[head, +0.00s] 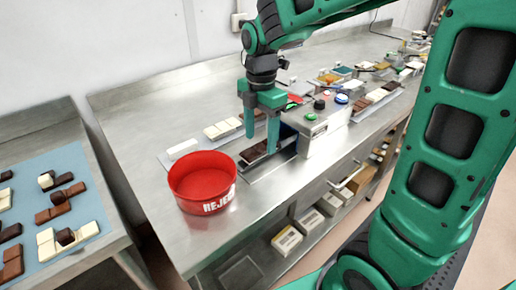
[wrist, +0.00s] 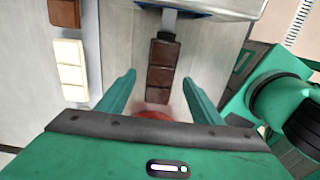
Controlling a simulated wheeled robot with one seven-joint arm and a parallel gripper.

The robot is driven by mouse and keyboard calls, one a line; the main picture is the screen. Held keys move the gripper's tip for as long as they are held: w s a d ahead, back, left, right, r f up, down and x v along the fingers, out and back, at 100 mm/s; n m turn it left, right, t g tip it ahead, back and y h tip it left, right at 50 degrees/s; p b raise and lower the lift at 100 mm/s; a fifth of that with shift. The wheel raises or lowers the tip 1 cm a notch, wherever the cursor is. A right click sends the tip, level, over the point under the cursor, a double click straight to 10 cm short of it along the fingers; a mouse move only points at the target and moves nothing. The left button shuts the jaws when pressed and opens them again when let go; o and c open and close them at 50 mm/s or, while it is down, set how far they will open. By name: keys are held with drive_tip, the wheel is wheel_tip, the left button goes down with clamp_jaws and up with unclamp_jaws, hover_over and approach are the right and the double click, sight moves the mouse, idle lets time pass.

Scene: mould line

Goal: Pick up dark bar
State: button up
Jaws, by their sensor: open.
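The dark bar (head: 254,153) is a segmented brown bar lying on the metal bench, in front of the control box's dark opening. In the wrist view the dark bar (wrist: 161,68) runs lengthwise between my two fingers, with its far end near the box. My gripper (head: 261,143) points down over the bar in the head view, with its fingers apart. In the wrist view my gripper (wrist: 158,77) is open and empty, one finger on each side of the bar. The head view does not clearly show the fingertips' height above it.
A red reject bin (head: 203,172) stands left of the bar. The grey control box (head: 322,122) with buttons stands close on the right. White bars (head: 222,128) lie behind. A second table (head: 30,120) with a blue mat of chocolates is at far left.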

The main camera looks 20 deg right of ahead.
drive_tip(key=shift+f, duration=0.7)
drive_tip(key=c, duration=1.2)
drive_tip(key=shift+r, duration=0.15)
drive_tip(key=shift+c, duration=0.2)
